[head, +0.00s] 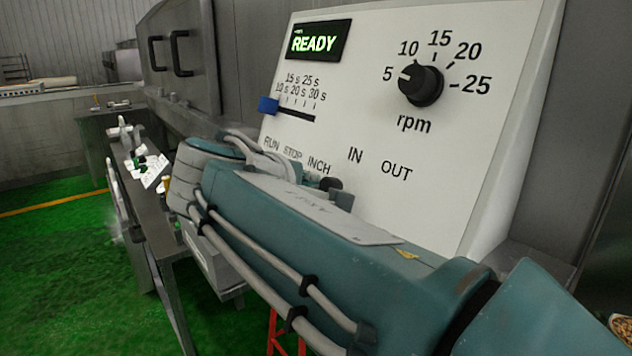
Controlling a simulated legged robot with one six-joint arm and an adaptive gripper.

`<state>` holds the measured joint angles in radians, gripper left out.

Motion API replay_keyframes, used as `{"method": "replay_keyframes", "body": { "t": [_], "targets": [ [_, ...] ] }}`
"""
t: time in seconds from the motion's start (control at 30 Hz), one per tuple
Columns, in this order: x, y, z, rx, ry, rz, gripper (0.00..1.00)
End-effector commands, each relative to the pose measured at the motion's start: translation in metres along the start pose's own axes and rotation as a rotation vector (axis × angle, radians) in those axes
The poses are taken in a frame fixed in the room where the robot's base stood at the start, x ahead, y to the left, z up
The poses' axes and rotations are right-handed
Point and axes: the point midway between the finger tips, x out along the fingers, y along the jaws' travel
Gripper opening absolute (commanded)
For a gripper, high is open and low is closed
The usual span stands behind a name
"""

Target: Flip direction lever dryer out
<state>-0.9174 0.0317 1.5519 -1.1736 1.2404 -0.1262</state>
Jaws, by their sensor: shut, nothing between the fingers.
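The white control panel (478,135) fills the upper right of the head view. Its IN label (355,155) and OUT label (396,170) show just above my teal arm. My arm crosses in front of the lower panel and hides the area below these labels, so I cannot make out the direction lever. A small dark rounded part shows at the arm's upper edge, left of the IN label; I cannot tell what it belongs to. My gripper is not visible; the arm hides whatever lies behind it.
The panel also carries a lit READY display (317,40), a black rpm knob (421,85) and a slider with a blue handle (268,105). A metal table (152,205) with small items stands at left. Green floor (60,270) is open at far left.

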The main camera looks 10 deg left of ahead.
Motion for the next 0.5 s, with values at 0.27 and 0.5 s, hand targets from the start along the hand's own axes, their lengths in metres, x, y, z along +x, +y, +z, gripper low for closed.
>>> {"method": "replay_keyframes", "body": {
  "t": [0.27, 0.5],
  "targets": [
    [-0.0012, 0.0028, 0.0047, 0.047, 0.0, 0.019, 0.0],
    [-0.0023, 0.0037, 0.0061, 0.08, 0.0, 0.032, 0.0]
  ]
}}
